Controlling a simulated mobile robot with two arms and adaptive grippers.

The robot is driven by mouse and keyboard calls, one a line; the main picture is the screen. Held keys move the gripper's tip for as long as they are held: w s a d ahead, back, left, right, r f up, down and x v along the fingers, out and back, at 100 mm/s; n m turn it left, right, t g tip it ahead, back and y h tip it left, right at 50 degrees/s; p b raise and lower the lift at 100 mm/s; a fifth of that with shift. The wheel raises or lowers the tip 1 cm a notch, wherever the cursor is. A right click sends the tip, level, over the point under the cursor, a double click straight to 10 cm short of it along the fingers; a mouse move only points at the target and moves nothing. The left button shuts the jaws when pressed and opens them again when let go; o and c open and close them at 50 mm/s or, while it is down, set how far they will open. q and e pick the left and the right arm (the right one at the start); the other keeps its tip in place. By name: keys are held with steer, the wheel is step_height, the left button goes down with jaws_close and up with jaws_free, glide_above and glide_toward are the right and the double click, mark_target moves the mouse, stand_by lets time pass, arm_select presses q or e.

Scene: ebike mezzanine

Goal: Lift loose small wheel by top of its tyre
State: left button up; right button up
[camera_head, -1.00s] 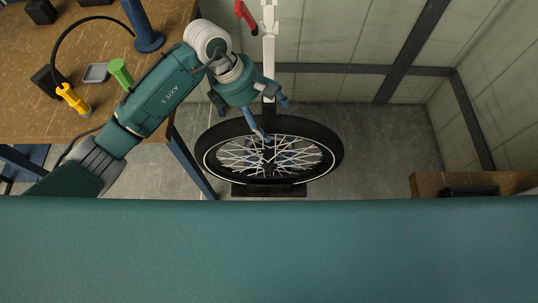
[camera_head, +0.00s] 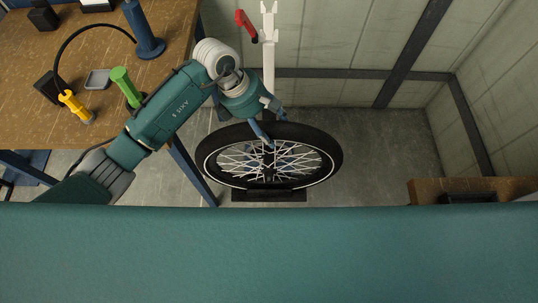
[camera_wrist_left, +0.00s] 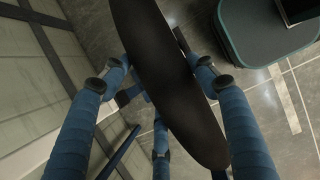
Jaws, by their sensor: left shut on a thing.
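The loose small wheel (camera_head: 323,136), with a black tyre, pale rim and white spokes, stands near the white post over the grey floor. My left gripper (camera_head: 268,126) is at the top of its tyre, reaching from above. In the left wrist view the blue fingers of the left gripper (camera_wrist_left: 160,82) lie on both sides of the black tyre (camera_wrist_left: 168,70) and are shut on it. The lower part of the wheel is partly hidden by its own tyre and the steep view. My right gripper is not in view.
A brown workbench (camera_head: 100,122) stands at the left with a yellow tool (camera_head: 75,106), a green tool (camera_head: 127,87) and a grey tray (camera_head: 97,79). A white post (camera_head: 268,55) with a red clamp (camera_head: 246,25) rises behind the wheel.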

arm_select(q)
steer(key=shift+w+d+r, duration=0.15)
steer(key=shift+r, duration=0.15)
